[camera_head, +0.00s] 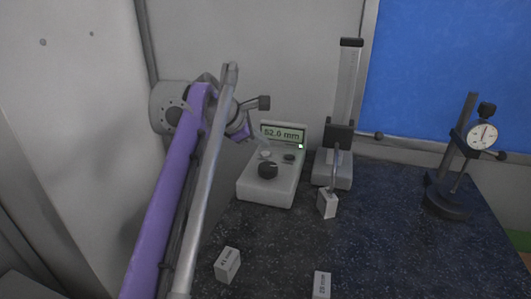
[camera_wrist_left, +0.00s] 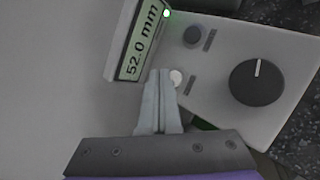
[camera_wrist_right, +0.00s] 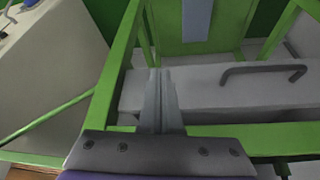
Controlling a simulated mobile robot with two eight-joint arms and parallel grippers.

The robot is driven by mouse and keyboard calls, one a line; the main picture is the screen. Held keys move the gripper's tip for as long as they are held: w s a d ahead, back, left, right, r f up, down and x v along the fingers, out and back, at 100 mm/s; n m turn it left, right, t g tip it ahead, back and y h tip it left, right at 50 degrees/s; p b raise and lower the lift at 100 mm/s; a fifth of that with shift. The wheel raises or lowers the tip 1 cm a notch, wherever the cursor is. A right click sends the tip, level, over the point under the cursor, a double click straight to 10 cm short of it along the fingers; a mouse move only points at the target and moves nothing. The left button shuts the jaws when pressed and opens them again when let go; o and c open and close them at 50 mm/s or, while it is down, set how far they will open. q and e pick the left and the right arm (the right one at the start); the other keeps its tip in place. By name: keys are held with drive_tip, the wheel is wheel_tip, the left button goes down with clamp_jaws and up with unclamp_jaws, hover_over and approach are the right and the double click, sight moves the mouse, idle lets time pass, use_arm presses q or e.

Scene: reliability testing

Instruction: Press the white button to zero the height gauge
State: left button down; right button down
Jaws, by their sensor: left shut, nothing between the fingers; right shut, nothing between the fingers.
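The control box (camera_head: 283,187) stands on the dark speckled table. Its display (camera_head: 283,134) reads 52.0 mm, and a small green light glows beside it. The white button (camera_head: 265,155) is on its upper left face and shows in the left wrist view (camera_wrist_left: 176,77). My left gripper (camera_head: 257,139) is shut and empty. In the left wrist view its fingertips (camera_wrist_left: 160,74) appear right beside the white button; I cannot tell whether they touch it. The height gauge (camera_head: 343,110) stands right of the box. My right gripper (camera_wrist_right: 160,74) is shut and empty, away from the table.
A dark knob (camera_head: 268,169) and a dark button (camera_head: 289,157) are close to the white button. Small blocks (camera_head: 227,265) (camera_head: 321,285) lie at the table front. A dial indicator stand (camera_head: 447,199) is at right. Green framing (camera_wrist_right: 120,60) surrounds my right gripper.

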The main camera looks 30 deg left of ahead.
sight(262, 153)
use_arm(q)
drive_tip(key=shift+f, duration=0.15)
drive_tip(key=shift+f, duration=0.3)
drive_tip(key=shift+f, duration=0.4)
idle(0.6)
drive_tip(key=shift+r, duration=0.15)
drive_tip(key=shift+r+p, duration=0.7)
drive_tip(key=shift+r+p, duration=0.45)
drive_tip(key=shift+r, duration=0.1)
wheel_tip(262, 153, up, 4)
drive_tip(key=p, duration=0.3)
drive_tip(key=shift+w+f, duration=0.1)
